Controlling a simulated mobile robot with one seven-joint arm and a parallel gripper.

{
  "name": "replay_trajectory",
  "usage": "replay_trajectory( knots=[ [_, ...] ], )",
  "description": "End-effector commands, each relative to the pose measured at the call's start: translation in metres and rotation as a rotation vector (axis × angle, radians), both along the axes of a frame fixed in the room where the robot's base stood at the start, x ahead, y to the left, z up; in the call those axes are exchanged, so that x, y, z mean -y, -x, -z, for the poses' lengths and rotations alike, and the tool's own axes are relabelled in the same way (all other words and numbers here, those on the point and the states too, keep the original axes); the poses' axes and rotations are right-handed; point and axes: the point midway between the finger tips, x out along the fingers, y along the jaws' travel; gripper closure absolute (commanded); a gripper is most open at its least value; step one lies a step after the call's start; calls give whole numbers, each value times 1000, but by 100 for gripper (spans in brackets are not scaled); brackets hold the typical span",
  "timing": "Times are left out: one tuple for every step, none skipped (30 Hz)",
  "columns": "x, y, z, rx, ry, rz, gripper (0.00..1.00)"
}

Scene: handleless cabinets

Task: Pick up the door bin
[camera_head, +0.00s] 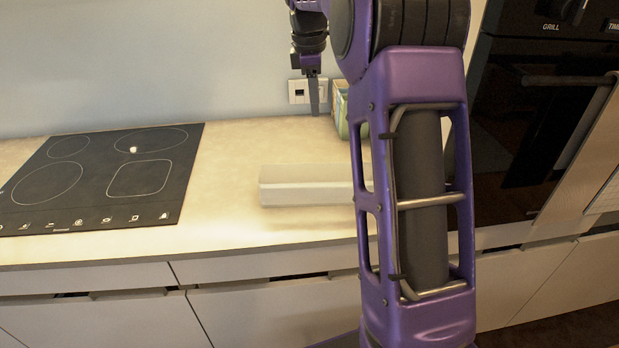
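The door bin appears to be the pale, long, low box (308,186) lying on the countertop, right of the hob. Its right end is hidden behind my purple arm. My gripper (314,98) hangs at the top of the view, pointing down, above and behind the box in the picture and apart from it. It is seen edge-on, with one dark finger showing, so its opening cannot be made out. Nothing shows in it.
A black hob (100,178) covers the counter's left part. A patterned greenish container (341,108) stands near the wall by the sockets (298,92), partly behind my arm. A built-in oven (530,110) stands at the right. The countertop (235,200) is bare between hob and box.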

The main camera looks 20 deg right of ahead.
Motion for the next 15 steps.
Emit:
replay_trajectory(
  knots=[
    [7, 7, 4, -34, -36, -15, 60],
    [8, 10, 6, -50, -54, -29, 60],
    [10, 14, 8, -69, -75, -45, 60],
    [11, 16, 10, -80, -88, -55, 60],
    [11, 18, 11, -88, -99, -64, 60],
    [11, 20, 13, -97, -110, -72, 60],
    [12, 21, 15, -101, -115, -78, 60],
    [12, 22, 18, -105, -119, -81, 60],
    [12, 22, 23, -108, -122, -83, 60],
    [11, 22, 28, -109, -122, -84, 60],
    [11, 22, 34, -108, -122, -84, 60],
    [11, 23, 43, -110, -123, -84, 60],
    [11, 22, 49, -108, -121, -84, 60],
    [11, 23, 56, -110, -122, -84, 60],
    [11, 22, 65, -109, -121, -84, 60]
  ],
)
